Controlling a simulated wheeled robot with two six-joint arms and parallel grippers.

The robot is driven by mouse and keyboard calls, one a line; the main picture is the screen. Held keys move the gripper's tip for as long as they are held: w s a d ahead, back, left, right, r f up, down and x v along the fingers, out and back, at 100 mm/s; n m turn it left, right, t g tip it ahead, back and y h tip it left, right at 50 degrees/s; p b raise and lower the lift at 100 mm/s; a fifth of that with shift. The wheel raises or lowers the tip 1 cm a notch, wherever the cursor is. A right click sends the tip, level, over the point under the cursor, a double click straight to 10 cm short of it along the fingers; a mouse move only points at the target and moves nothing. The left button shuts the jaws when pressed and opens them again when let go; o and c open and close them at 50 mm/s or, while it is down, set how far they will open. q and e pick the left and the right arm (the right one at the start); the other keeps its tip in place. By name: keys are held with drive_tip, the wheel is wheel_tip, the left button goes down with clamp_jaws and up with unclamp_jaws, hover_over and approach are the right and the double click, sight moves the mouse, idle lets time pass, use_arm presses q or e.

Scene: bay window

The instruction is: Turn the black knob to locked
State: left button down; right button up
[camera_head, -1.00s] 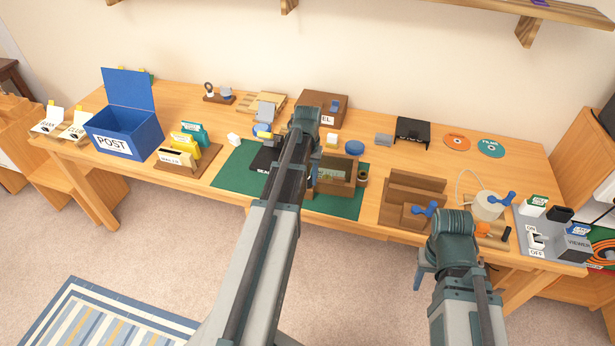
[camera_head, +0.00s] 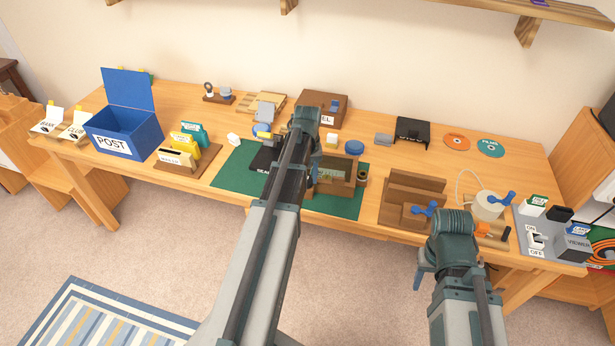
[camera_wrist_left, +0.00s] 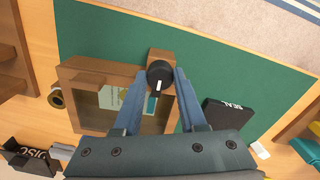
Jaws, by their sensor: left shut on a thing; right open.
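The black knob (camera_wrist_left: 160,72) with a white pointer mark shows in the left wrist view, on a small brown block at the edge of a wooden case with a glass lid (camera_wrist_left: 110,98). My left gripper (camera_wrist_left: 160,76) is shut on the knob, one blue finger on each side. The white mark points toward the gripper's palm, slightly to the right. In the head view my left arm covers the knob; part of the wooden case (camera_head: 335,188) shows beside it. My right gripper (camera_head: 420,280) is open and empty in front of the table's edge, partly hidden by its own wrist.
The case stands on a green mat (camera_head: 228,175). A black pad marked SEAL (camera_wrist_left: 228,118) lies near the left gripper. A wooden letter rack (camera_head: 415,188) and a grey VIEWER panel (camera_head: 545,250) are on the right. A blue POST box (camera_head: 122,133) stands on the left.

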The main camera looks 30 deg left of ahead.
sight(308, 180)
use_arm(q)
drive_tip(key=shift+c, duration=2.3)
unclamp_jaws()
wheel_tip(308, 180, up, 14)
drive_tip(key=p, duration=1.4)
drive_tip(key=shift+f, duration=0.1)
